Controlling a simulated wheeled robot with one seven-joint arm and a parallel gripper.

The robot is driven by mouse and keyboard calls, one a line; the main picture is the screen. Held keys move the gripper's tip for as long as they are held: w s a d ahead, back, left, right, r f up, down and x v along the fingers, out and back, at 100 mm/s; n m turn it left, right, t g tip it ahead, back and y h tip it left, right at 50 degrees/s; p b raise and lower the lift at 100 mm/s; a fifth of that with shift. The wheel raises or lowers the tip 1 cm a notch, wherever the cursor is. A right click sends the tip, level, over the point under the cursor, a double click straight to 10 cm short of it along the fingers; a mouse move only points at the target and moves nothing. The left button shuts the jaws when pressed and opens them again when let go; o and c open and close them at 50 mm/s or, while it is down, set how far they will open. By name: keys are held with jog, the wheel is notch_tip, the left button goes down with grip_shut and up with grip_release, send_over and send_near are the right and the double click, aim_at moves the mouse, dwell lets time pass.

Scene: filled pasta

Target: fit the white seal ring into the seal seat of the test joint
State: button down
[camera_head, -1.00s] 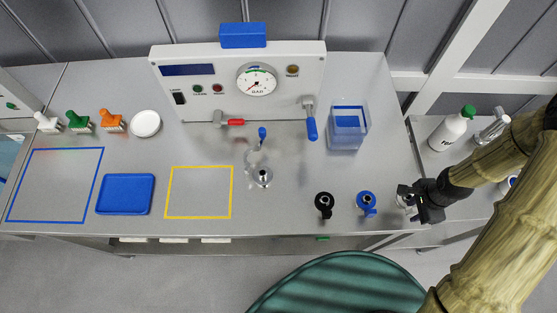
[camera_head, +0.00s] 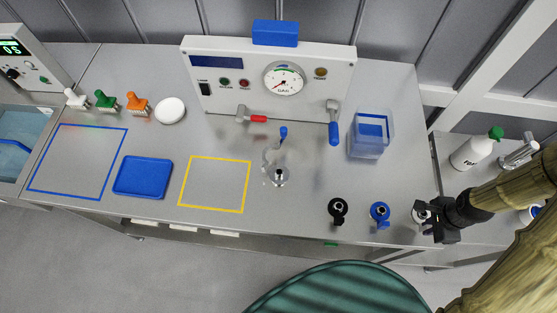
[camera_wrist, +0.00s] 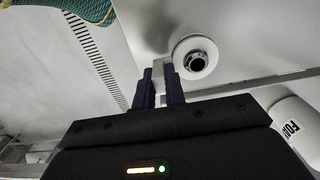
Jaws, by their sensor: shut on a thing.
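The white seal ring (camera_head: 421,215) is at the bench's front right corner, partly hidden by my gripper in the head view. In the wrist view the white ring (camera_wrist: 195,57) shows from above as a round white band around a dark, round centre. My gripper (camera_head: 432,226) is beside it on the right. In the wrist view my dark fingers (camera_wrist: 160,82) are closed on a narrow light piece that appears to belong to the ring. A steel fitting (camera_head: 280,176), apparently the test joint, stands upright mid-bench below the gauge panel. Its seal seat is too small to make out.
Black (camera_head: 338,209) and blue (camera_head: 380,213) ring pieces stand left of my gripper. A clear blue-marked box (camera_head: 369,146) is behind them. The gauge panel (camera_head: 205,63) with levers stands at the back. A blue tray (camera_head: 143,192) and yellow outline lie left. A bottle (camera_head: 470,155) stands right.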

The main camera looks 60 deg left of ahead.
jog(key=shift+r+p, duration=0.4)
jog(key=shift+r, duration=0.25)
dwell(0.8)
jog(key=shift+r+p, duration=1.9)
jog(key=shift+r, duration=0.6)
jog(key=shift+w+d+f, duration=0.3)
jog(key=shift+w, duration=0.05)
jog(key=w+d+f+n+b, duration=0.3)
jog(key=w+d+f+n, duration=0.4)
jog(key=d, duration=0.4)
jog(key=shift+w+n, duration=0.3)
jog(key=shift+w, duration=0.05)
jog(key=shift+d, duration=0.2)
